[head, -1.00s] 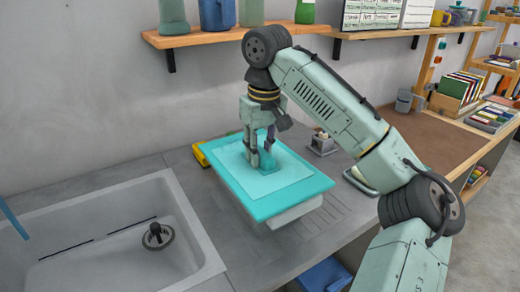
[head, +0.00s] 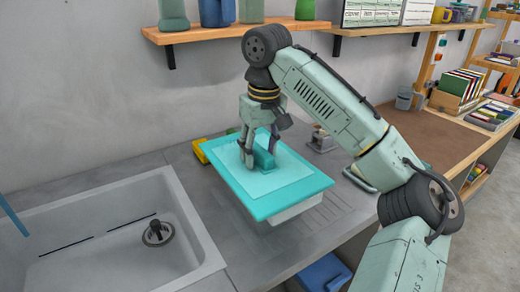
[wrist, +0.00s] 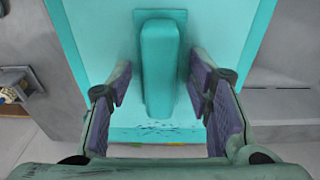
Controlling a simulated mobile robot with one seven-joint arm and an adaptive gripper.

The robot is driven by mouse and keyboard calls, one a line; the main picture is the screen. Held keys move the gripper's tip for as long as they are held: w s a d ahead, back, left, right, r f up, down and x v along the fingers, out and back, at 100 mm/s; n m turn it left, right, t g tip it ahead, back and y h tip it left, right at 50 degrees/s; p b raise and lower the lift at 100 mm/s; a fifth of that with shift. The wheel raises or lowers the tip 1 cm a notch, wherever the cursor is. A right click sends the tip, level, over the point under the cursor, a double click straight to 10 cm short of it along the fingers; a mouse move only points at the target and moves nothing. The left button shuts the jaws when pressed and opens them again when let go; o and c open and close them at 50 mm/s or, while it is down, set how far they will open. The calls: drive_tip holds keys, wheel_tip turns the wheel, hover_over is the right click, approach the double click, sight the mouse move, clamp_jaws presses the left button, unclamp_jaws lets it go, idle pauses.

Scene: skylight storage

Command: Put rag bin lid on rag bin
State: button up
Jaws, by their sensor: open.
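The rag bin lid (head: 285,203) is a flat teal rectangle with a raised bar handle (head: 263,160). It lies over the white rag bin (head: 298,211), whose side shows under the lid's front right edge. I cannot tell whether the lid sits flush all round. My gripper (head: 260,164) is open above the lid, with its fingers on either side of the handle. In the wrist view, the handle (wrist: 159,70) stands between the two purple-padded fingers, with a gap on both sides. The lid also fills the middle of the wrist view (wrist: 218,30).
A sink (head: 110,235) lies to the left. A yellow item (head: 200,152) is behind the lid's left corner, and a small grey holder (head: 322,141) is behind its right side. A blue container (head: 325,274) is below the counter. Wall shelves (head: 220,34) run above.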

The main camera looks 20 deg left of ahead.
idle(0.5)
drive_tip(key=shift+s+d+r, duration=0.1)
drive_tip(key=shift+r, duration=1.2)
drive_tip(key=shift+s+d+r, duration=0.1)
drive_tip(key=shift+d+r, duration=0.05)
drive_tip(key=shift+r, duration=1.2)
drive_tip(key=shift+s+d+r, duration=0.1)
drive_tip(key=shift+r, duration=1.2)
drive_tip(key=shift+r, duration=0.1)
